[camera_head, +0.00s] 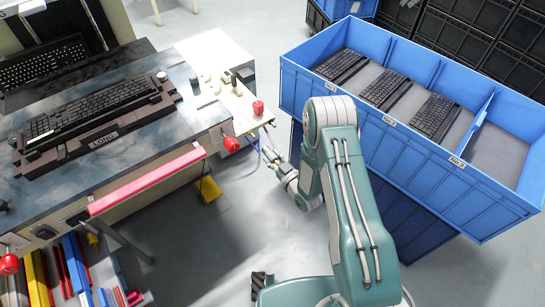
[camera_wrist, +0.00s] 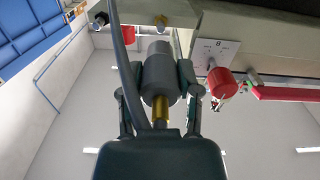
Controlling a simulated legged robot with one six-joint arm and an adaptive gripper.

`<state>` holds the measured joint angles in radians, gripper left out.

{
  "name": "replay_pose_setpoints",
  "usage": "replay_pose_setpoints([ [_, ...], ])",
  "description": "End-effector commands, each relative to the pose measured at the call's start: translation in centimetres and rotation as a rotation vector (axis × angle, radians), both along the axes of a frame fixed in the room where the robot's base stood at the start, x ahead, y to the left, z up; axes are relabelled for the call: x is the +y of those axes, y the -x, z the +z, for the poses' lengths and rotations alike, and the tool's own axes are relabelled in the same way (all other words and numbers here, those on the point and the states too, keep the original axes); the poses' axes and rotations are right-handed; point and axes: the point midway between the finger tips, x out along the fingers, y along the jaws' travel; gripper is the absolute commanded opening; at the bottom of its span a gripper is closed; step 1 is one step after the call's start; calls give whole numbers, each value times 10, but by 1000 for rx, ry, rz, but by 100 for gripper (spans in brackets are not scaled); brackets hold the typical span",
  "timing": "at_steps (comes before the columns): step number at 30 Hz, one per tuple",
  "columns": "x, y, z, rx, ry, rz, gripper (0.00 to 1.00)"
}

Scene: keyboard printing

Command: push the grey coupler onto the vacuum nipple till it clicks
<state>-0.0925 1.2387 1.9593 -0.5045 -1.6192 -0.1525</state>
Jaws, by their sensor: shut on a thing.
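The grey coupler (camera_wrist: 157,62) is a cylinder with a brass stem (camera_wrist: 160,108) on its near side. My gripper (camera_wrist: 158,82) is shut on it, one finger on each side. In the head view my gripper (camera_head: 284,176) is low beside the bench's right end, partly hidden by my arm. The coupler is not clear there.
A red knob (camera_wrist: 218,83) on a white plate sits right of the coupler. A dark hose passes the gripper's left side. In the head view, the bench (camera_head: 185,105) stands left and a blue crate (camera_head: 420,165) with keyboards right.

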Motion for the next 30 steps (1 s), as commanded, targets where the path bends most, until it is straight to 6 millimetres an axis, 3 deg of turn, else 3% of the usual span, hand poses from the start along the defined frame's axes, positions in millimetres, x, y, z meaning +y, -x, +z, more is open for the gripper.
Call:
replay_pose_setpoints([
  [18, 25, -38, 0, -1, 1, -1, 0],
  [30, 27, -41, 0, 0, 0, -2, 0],
])
